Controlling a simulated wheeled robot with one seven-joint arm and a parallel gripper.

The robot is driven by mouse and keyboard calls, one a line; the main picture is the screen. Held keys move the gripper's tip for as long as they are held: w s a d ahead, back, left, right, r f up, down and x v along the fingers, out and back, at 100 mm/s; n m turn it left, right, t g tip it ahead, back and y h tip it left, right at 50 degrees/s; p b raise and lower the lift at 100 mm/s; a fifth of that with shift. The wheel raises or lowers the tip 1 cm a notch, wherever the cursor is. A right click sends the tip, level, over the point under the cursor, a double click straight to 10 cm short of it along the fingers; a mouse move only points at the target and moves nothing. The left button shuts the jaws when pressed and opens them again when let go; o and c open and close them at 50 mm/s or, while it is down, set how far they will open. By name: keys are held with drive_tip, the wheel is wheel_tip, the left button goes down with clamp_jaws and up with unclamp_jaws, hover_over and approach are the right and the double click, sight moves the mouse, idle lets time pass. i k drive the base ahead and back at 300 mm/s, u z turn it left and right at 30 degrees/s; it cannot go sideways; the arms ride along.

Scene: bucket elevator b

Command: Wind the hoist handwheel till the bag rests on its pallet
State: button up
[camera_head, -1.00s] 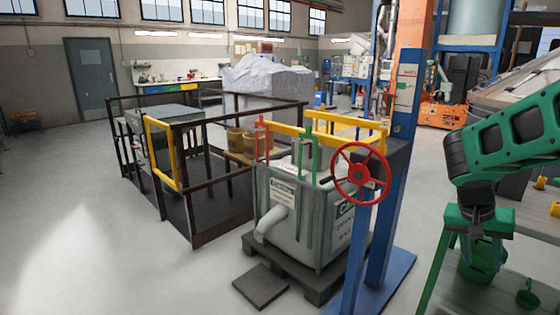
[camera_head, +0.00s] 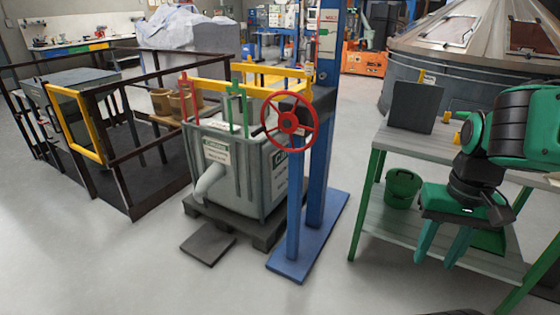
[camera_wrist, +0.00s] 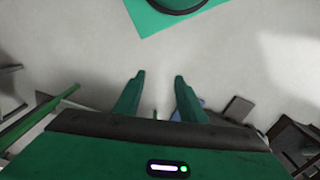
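The red hoist handwheel (camera_head: 289,121) is mounted on a blue post (camera_head: 321,130) in the head view. The grey bag (camera_head: 238,165), a box-shaped bulk bag with a spout, hangs or stands under yellow bars just left of the wheel. The dark pallet (camera_head: 262,236) is under it; I cannot tell whether they touch. My gripper (camera_head: 441,260) is at the right, pointing down, well apart from the wheel. Its fingers are open and empty, as the wrist view (camera_wrist: 158,85) also shows. The wheel is not clear in the wrist view.
A green-legged bench (camera_head: 415,140) stands at the right behind my arm, with a green bucket (camera_head: 403,188) on its lower shelf. A dark flat plate (camera_head: 208,242) lies on the floor before the pallet. A dark railing (camera_head: 110,145) stands at left. Front floor is clear.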

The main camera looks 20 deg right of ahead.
sight(288, 121)
drive_tip(key=k, duration=1.1)
drive_tip(key=u, duration=0.7)
drive_tip(key=i, duration=1.4)
drive_tip(key=z, duration=0.5)
drive_tip(key=i, duration=0.7)
drive_tip(key=u, duration=0.05)
